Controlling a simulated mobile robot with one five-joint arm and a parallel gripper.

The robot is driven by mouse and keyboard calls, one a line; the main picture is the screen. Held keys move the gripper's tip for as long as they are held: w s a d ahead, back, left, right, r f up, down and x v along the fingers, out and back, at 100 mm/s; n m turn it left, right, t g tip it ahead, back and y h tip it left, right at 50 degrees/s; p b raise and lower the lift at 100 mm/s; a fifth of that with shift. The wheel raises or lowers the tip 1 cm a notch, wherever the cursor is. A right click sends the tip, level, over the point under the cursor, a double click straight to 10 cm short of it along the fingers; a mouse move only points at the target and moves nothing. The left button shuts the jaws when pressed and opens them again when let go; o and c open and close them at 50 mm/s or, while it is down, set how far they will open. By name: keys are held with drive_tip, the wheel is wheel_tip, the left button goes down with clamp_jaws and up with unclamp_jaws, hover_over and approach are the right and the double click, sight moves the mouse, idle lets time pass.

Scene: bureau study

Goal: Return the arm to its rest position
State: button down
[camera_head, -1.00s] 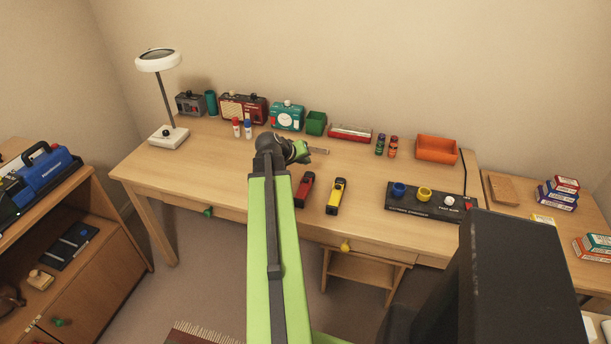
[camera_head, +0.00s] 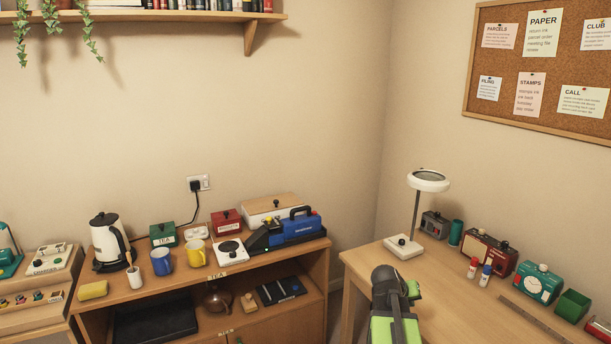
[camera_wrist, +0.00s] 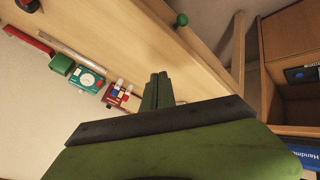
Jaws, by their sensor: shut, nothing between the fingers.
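My arm (camera_head: 394,312) shows at the bottom of the head view, in front of the desk's left end. My gripper (camera_wrist: 158,82) is shut and empty in the wrist view, its two green fingers together. The fingers appear over the desk (camera_wrist: 135,50), apart from anything on it; their height above it is hard to tell. In the head view, the fingertips are mostly hidden behind the arm's dark end.
The desk bears a white lamp (camera_head: 404,247), a red radio (camera_head: 487,252), a teal timer (camera_head: 537,284) and a green box (camera_head: 572,306). Left, a cabinet (camera_head: 318,262) holds a kettle (camera_head: 107,241), mugs and a blue machine (camera_head: 297,229). A floor gap separates cabinet and desk.

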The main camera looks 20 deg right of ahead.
drive_tip(key=w+a+f+n+t+y+p, duration=0.15)
drive_tip(key=w+a, duration=0.25)
drive_tip(key=a, duration=1.1)
drive_tip(key=w+a+f+n+g+y, duration=0.1)
drive_tip(key=w+a+n+y, duration=0.25)
drive_tip(key=a, duration=1.15)
drive_tip(key=s+a+g+y, duration=0.1)
drive_tip(key=s+a, duration=0.2)
drive_tip(key=a, duration=0.4)
drive_tip(key=s+a+f+n+g+y, duration=0.1)
drive_tip(key=s+a+g, duration=0.1)
drive_tip(key=s+a, duration=0.2)
drive_tip(key=a, duration=0.3)
drive_tip(key=shift+s+f+y, duration=0.25)
drive_tip(key=shift+f+y, duration=0.05)
drive_tip(key=shift+y, duration=0.1)
